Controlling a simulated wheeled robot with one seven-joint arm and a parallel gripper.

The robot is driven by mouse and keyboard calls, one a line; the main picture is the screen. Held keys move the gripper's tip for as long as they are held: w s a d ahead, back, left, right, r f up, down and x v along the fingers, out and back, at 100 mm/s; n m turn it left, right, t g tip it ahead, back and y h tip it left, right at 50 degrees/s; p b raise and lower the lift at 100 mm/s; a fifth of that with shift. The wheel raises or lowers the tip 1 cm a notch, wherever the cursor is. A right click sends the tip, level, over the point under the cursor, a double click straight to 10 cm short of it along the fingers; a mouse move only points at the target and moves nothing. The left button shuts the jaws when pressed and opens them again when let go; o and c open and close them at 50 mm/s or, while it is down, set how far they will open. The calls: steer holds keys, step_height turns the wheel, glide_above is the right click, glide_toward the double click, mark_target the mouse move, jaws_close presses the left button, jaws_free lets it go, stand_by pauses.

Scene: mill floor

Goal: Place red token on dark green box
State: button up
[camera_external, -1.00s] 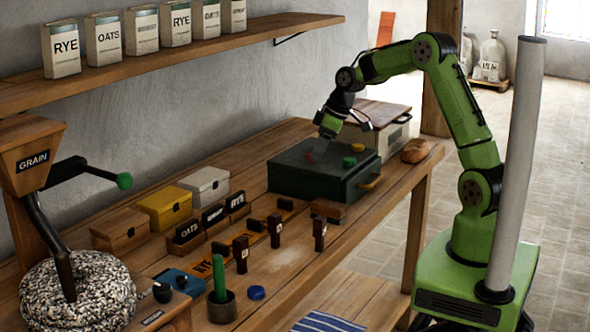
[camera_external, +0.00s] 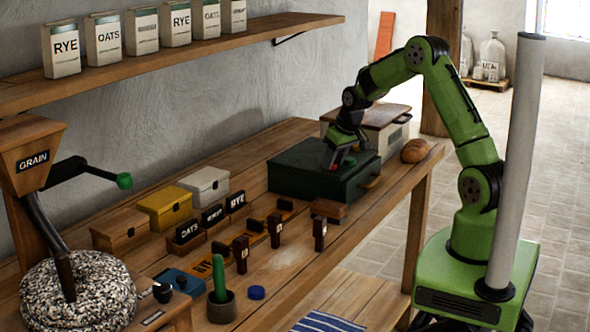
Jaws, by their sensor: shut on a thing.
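The dark green box (camera_external: 300,178) is on the workbench, near its far right end. My gripper (camera_external: 337,163) is low over the right part of the box top, pointing down. It is shut on the red token (camera_external: 349,161), which shows as a small red patch at the fingertips. I cannot tell whether the token touches the box top. A small green piece (camera_external: 363,145) shows just behind the gripper. The gripper and wrist hide part of the box top.
A wooden-lidded pale box (camera_external: 380,116) stands behind the green box, and a bread loaf (camera_external: 415,151) lies to its right. Small wooden blocks, stamps and coloured boxes (camera_external: 165,208) fill the bench to the left. A shelf (camera_external: 200,50) with bags runs above.

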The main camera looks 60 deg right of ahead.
steer(key=shift+f, duration=0.1)
steer(key=o, duration=1)
